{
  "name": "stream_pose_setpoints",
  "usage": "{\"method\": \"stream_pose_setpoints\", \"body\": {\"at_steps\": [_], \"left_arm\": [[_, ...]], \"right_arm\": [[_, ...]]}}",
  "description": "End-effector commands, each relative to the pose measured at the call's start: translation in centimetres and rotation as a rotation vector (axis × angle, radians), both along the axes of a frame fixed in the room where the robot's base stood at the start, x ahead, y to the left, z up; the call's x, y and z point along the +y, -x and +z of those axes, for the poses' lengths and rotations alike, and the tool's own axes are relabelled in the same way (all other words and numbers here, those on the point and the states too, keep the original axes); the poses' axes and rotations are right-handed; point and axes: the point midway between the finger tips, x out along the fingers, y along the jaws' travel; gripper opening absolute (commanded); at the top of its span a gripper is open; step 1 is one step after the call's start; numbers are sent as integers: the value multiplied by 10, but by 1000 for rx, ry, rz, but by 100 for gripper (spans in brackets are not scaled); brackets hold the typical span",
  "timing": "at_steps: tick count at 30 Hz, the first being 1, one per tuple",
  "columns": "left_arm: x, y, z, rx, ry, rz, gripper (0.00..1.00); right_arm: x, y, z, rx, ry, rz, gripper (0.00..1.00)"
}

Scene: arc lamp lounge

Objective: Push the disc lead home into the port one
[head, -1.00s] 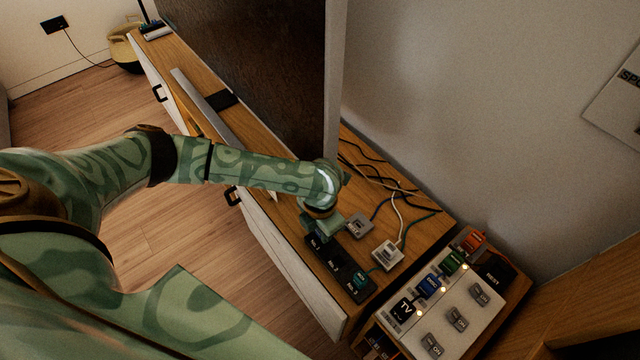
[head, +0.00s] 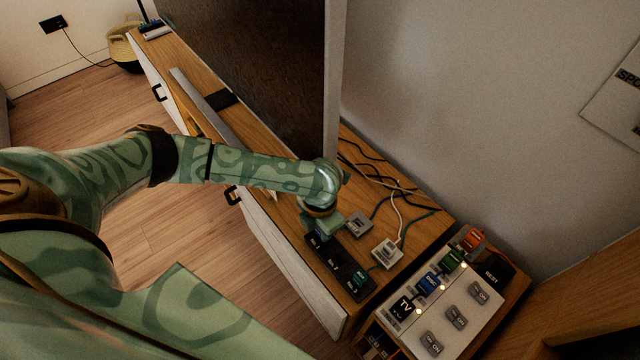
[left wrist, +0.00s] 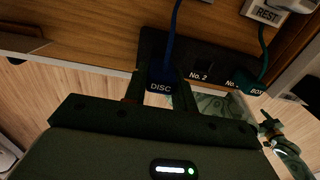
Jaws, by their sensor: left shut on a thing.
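My left gripper (head: 322,236) is over the No. 1 end of the black port strip (head: 351,281). In the left wrist view the gripper (left wrist: 160,98) is shut on the disc lead's dark blue plug (left wrist: 160,87), marked DISC, with its blue cable (left wrist: 173,30) running up. The strip (left wrist: 222,64) shows there too, with an empty opening at No. 2. The plug is in line with the strip's No. 1 end. Port one itself is hidden, so I cannot tell how deep the plug sits.
A teal BOX plug (head: 360,278) is at No. 3. A grey block (head: 358,224) and a pale block (head: 387,254) stand beside the strip, with loose cables behind. A white switch panel (head: 455,298) with coloured plugs is at the right. The screen (head: 250,60) rises behind.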

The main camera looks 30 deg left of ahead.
Motion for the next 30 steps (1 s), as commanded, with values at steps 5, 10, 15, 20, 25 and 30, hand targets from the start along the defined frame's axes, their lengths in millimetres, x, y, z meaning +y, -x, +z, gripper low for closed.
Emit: {"method": "stream_pose_setpoints", "body": {"at_steps": [5,10,15,20,25,30], "left_arm": [[0,0,1,-1,0,0,1],[0,0,1,-1,0,1,1],[0,0,0,0,0,1,1],[0,0,-2,0,0,1,1],[0,0,-6,1,1,1,1],[0,0,-10,1,0,0,1]], "right_arm": [[0,-1,2,-2,-1,0,52],[0,-2,4,-4,0,0,52],[0,-1,3,-3,0,0,52],[0,-1,2,-2,-1,0,52],[0,0,0,0,0,0,52],[0,1,-2,2,0,0,52]]}}
